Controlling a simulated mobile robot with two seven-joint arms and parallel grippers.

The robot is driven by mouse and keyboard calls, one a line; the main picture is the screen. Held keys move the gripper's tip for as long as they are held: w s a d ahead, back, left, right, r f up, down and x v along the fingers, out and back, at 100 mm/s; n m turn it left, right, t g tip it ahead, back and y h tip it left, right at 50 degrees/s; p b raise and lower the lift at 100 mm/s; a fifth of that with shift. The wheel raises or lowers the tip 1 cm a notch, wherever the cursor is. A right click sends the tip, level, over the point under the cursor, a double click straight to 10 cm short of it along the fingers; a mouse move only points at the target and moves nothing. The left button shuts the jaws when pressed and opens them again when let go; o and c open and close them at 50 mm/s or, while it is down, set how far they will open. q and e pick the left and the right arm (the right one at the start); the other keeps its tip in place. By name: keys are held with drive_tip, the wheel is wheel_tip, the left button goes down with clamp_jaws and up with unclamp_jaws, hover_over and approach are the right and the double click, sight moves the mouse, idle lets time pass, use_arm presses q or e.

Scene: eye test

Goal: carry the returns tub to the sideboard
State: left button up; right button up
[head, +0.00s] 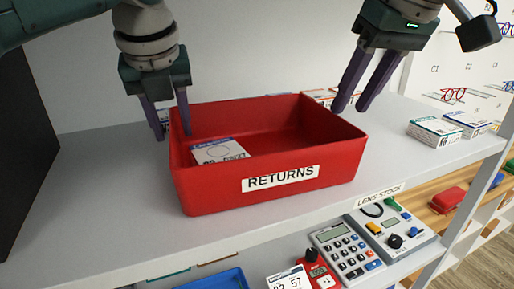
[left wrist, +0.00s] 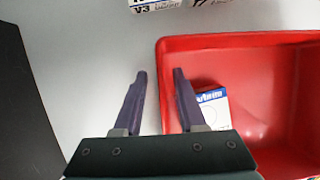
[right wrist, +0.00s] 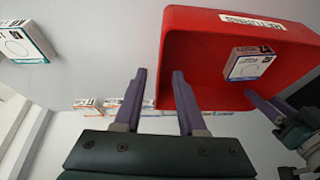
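The returns tub (head: 215,190) is a red open box with a "RETURNS" label on its front, standing on a grey shelf (head: 90,220). A small white box (head: 218,151) lies inside it at the left. My left gripper (head: 172,136) is open at the tub's left wall, one finger outside and one inside; the left wrist view shows the tub (left wrist: 275,110) the same way. My right gripper (head: 350,110) is open at the right wall; in the right wrist view its fingers lie either side of the tub's (right wrist: 205,60) rim. I cannot make out a sideboard.
White boxes (head: 435,131) stand at the shelf's right, and more small boxes are behind the tub. A dark panel (head: 25,130) bounds the left. Below are a calculator (head: 347,250), a device with knobs (head: 392,232) and a blue tray (head: 215,281). The shelf left of the tub is clear.

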sight(341, 121)
use_arm(q)
drive_tip(key=shift+x, duration=1.3)
use_arm(e)
drive_tip(key=shift+x, duration=2.6)
use_arm(q)
drive_tip(key=shift+c, duration=0.2)
use_arm(e)
drive_tip(key=shift+w, duration=0.1)
drive_tip(key=shift+c, duration=0.2)
use_arm(q)
clamp_jaws()
use_arm(e)
clamp_jaws()
